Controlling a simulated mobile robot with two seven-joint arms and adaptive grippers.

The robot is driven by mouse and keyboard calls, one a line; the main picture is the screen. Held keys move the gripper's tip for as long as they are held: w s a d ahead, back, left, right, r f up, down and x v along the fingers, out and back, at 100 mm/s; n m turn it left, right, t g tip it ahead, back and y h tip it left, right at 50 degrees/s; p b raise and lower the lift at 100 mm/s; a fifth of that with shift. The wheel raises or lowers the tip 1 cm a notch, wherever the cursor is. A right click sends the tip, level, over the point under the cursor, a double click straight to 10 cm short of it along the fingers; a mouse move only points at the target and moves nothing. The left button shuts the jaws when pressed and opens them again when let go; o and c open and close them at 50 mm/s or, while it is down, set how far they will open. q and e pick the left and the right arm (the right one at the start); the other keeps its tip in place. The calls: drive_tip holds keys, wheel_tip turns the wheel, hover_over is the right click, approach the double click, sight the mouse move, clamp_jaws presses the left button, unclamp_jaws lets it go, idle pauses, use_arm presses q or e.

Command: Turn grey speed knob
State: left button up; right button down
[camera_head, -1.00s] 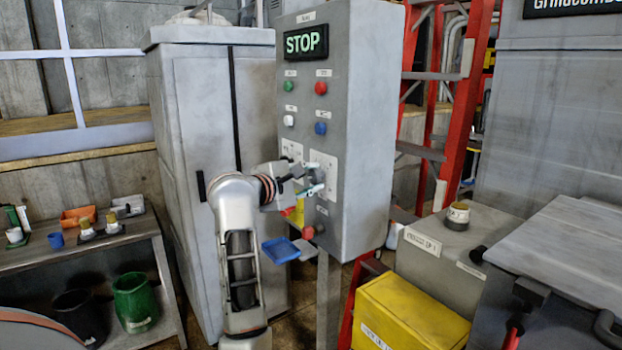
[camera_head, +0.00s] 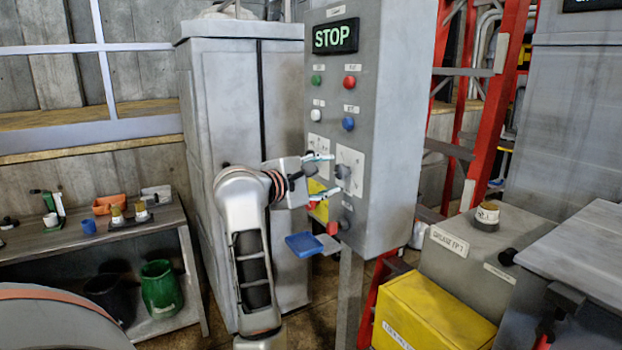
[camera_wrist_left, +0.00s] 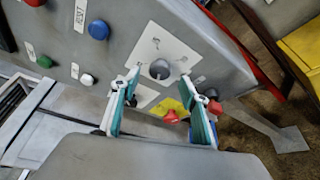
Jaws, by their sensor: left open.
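The grey knob (camera_head: 343,172) is on a white plate (camera_head: 350,158) on the front of the grey control box (camera_head: 375,110). It also shows in the wrist view (camera_wrist_left: 159,69), a round knob at the middle of its plate. My left gripper (camera_head: 324,175) is open and empty, with one finger above the other in front of the knob. In the wrist view my left gripper (camera_wrist_left: 160,82) has its teal-padded fingers one on each side below the knob, which appears just beyond the tips. I cannot tell whether they touch it. My right gripper is out of view.
A lit STOP sign (camera_head: 335,37), a green button (camera_head: 316,80), a red button (camera_head: 350,82), a white button (camera_head: 316,115) and a blue button (camera_head: 348,123) are above. A second white plate (camera_head: 318,144) is to the left.

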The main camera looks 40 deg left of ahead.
use_arm(q)
drive_tip(key=s+r, duration=0.1)
drive_tip(key=s, duration=0.6)
drive_tip(key=shift+s, duration=0.2)
drive_tip(key=shift+a, duration=0.1)
